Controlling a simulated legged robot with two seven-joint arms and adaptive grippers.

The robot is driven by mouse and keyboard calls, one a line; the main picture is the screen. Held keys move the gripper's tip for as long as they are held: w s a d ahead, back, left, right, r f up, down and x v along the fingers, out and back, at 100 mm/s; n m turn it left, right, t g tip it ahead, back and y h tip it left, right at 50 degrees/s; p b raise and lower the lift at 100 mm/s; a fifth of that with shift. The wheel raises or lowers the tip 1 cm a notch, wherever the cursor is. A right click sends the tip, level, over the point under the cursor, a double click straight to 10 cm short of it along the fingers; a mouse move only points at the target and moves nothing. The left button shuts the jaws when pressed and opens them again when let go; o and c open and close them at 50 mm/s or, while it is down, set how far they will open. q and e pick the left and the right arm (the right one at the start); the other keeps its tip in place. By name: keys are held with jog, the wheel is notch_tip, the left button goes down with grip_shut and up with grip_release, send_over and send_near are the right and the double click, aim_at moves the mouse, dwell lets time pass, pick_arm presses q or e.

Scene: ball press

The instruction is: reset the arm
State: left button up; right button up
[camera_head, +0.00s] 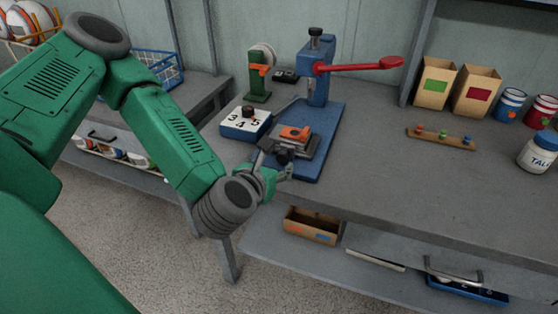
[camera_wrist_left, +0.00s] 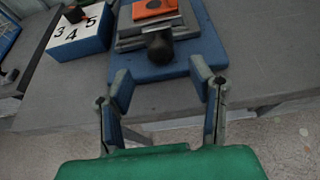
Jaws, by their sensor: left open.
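My left arm reaches in from the left in the head view. My left gripper (camera_head: 283,160) is at the front of the blue press (camera_head: 318,85), near its lower platform. In the wrist view the left gripper (camera_wrist_left: 160,88) is open, its two fingers apart with nothing held between them. A dark round knob (camera_wrist_left: 160,46) stands just beyond the fingertips, at the front of the press's grey slide. An orange piece (camera_head: 295,133) lies on top of that slide; it also shows in the wrist view (camera_wrist_left: 154,8). My right gripper is not in view.
A blue box numbered 3, 4, 5 (camera_head: 246,123) stands left of the press. The red lever (camera_head: 362,66) sticks out right. Two cardboard boxes (camera_head: 474,92), cans and a wooden peg strip (camera_head: 441,138) are on the right. The bench (camera_head: 380,180) has bare room at front right.

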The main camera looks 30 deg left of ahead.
pick_arm(q)
jog(key=shift+s+r, duration=0.15)
jog(key=shift+s, duration=0.2)
jog(key=s+d+f+m+h, duration=0.1)
jog(key=d+f+m, duration=0.1)
jog(key=s+d+f+m+g+h, duration=0.1)
jog(key=d+f+m, duration=0.1)
jog(key=m, duration=0.1)
jog(key=s+d+f+m+h, duration=0.1)
jog(key=f+m, duration=0.1)
jog(key=m, duration=0.1)
jog(key=shift+d+g, duration=0.3)
jog(key=shift+d, duration=0.1)
jog(key=s+d+f+m+g+h, duration=0.2)
jog(key=s+d+f+m+g, duration=0.25)
jog(key=s+f+m, duration=0.75)
jog(key=s+a+f+m+g+y, duration=0.1)
jog(key=s+a+f+m+g, duration=0.1)
jog(key=m, duration=0.7)
jog(key=s+a+f+m+g+y, duration=0.1)
jog(key=s+a+m+g, duration=0.3)
jog(key=m, duration=0.6)
jog(key=s+a, duration=0.2)
jog(key=shift+s+a+f, duration=0.15)
jog(key=shift+s+f, duration=0.2)
jog(key=shift+f, duration=0.05)
